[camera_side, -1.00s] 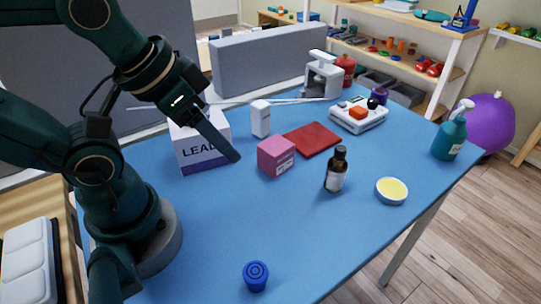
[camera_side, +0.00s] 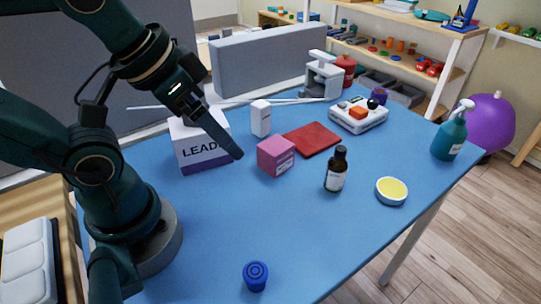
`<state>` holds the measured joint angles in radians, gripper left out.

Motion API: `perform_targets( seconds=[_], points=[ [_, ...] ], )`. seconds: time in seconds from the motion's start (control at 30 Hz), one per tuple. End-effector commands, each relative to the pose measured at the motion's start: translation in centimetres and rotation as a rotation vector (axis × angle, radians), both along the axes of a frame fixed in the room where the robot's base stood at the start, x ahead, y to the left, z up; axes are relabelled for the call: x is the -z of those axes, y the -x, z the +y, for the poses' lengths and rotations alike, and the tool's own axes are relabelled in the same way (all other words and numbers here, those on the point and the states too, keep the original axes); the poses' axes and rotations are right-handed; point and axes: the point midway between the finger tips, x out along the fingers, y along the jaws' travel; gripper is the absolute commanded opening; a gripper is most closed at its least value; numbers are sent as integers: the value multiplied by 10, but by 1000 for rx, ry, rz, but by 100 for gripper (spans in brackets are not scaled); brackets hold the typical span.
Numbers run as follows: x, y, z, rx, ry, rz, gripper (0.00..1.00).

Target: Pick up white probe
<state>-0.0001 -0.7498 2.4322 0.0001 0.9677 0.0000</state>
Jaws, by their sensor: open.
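My gripper (camera_side: 232,148) hangs in front of the LEADS-type box, its long dark finger pointing down and right above the blue table. It is open, with nothing seen held in it, though the jaws look almost overlapped from this side. I cannot tell for sure which thing is the white probe.
The white LEAD-marked box (camera_side: 200,160) is behind my gripper. A pink box (camera_side: 276,157), red pad (camera_side: 312,139), brown bottle (camera_side: 335,170), yellow-filled dish (camera_side: 391,191), white control unit (camera_side: 357,118), spray bottle (camera_side: 450,138) and blue cap (camera_side: 255,276) share the table.

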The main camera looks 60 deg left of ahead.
Motion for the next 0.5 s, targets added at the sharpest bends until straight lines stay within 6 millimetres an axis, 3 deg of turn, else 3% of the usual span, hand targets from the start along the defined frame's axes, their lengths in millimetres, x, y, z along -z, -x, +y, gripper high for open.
perform_targets(
  seconds=[0.27,0.5],
  points=[
    [-42,-5,-3,8,9,-17,82],
    [-90,-72,-34,89,128,-245,82]
  ],
)
